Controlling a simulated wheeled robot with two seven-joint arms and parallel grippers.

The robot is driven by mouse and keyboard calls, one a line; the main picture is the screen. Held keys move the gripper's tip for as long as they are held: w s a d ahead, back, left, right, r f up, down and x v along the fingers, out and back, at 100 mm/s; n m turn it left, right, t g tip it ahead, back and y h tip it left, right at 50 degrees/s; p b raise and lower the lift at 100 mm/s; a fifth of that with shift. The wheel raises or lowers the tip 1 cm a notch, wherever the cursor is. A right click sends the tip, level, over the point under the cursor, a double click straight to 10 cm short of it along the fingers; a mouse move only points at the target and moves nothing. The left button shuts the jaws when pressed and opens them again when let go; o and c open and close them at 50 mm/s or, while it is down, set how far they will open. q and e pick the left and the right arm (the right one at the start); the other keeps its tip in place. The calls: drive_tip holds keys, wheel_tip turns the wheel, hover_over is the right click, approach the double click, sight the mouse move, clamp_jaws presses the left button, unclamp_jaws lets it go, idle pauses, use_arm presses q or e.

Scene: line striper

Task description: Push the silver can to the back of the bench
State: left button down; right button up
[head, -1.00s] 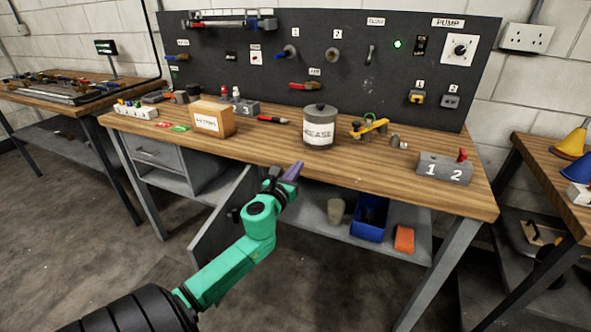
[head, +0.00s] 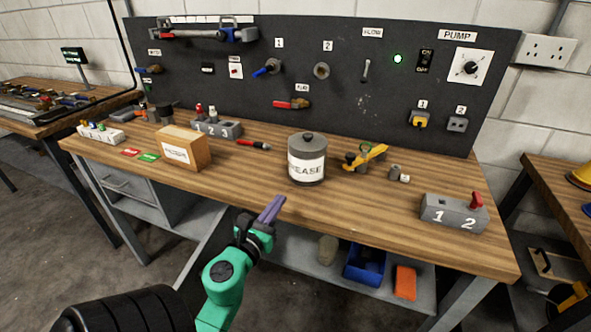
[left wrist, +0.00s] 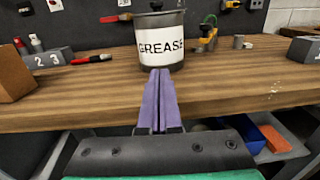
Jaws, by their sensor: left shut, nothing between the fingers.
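My right gripper is not in view.
A wooden box (head: 185,147) stands left of the can. A red marker (head: 254,144), a yellow tool (head: 366,157) and small grey parts (head: 394,171) lie around it. A grey switch block (head: 453,212) sits at the right. A dark pegboard (head: 345,115) rises at the back. Bare wood lies behind the can.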

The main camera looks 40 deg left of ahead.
use_arm(q)
drive_tip(key=p, duration=0.2)
approach(304, 166)
drive_tip(key=shift+s+a+f, duration=0.1)
drive_tip(key=shift+a+f, duration=0.55)
drive_tip(key=shift+f, duration=0.25)
drive_tip(key=x, duration=0.6)
drive_tip(key=shift+f+p, duration=0.25)
drive_tip(key=shift+p, duration=0.05)
drive_tip(key=shift+w+a, duration=0.1)
drive_tip(key=shift+w, duration=0.1)
drive_tip(key=shift+w+f, duration=0.1)
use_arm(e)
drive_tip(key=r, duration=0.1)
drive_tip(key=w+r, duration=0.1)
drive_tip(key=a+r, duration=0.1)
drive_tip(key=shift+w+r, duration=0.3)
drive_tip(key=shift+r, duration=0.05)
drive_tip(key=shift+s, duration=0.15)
use_arm(q)
drive_tip(key=x, duration=0.6)
drive_tip(key=shift+w+a+b, duration=0.1)
drive_tip(key=shift+w+b, duration=0.2)
drive_tip(key=shift+b, duration=0.1)
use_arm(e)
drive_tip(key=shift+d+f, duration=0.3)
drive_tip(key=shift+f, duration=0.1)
use_arm(q)
drive_tip(key=shift+s, duration=0.1)
